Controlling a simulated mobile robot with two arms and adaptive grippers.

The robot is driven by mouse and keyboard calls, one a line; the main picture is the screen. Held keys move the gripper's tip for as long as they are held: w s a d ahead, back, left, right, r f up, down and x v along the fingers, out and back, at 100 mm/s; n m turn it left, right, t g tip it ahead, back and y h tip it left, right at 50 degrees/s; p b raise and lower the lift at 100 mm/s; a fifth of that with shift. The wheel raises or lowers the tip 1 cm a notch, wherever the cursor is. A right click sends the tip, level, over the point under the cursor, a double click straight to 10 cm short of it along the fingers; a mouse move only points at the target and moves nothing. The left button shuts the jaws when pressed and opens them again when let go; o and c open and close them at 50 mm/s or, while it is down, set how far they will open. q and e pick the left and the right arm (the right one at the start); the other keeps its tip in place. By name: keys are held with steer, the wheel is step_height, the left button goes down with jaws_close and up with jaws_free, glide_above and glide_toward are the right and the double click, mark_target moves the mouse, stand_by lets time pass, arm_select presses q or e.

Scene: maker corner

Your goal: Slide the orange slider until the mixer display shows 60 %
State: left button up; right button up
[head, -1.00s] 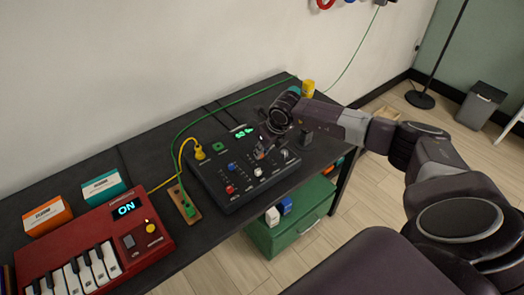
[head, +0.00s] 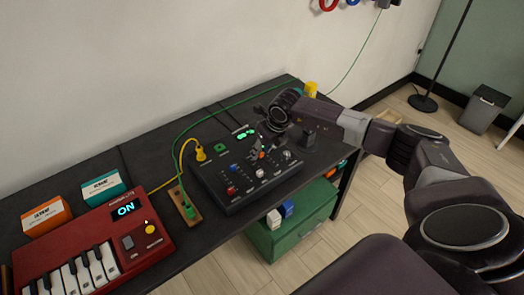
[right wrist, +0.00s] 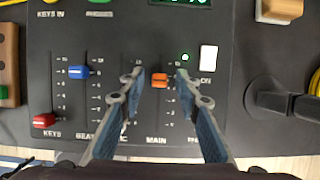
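The dark mixer (head: 235,192) lies on the table in the head view; its panel fills much of the right wrist view (right wrist: 110,25). The orange slider (right wrist: 160,80) sits in the upper part of the MAIN slot; in the head view it is a small spot (head: 262,155). My right gripper (right wrist: 158,74) points down at the panel, its two fingers apart on either side of the orange slider, with a gap visible on both sides. The green mixer display (head: 245,132) is too small to read, and is cut off in the right wrist view (right wrist: 180,3). My left gripper is out of view.
A blue slider (right wrist: 78,72) and a red slider (right wrist: 44,120) are left of the fingers. A white switch (right wrist: 208,58) is close to the right finger. A yellow plug (head: 200,153) and green cable are behind the mixer. A red keyboard (head: 95,250) stands left.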

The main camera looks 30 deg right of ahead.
steer(key=v, duration=1.2)
steer(key=shift+w, duration=0.1)
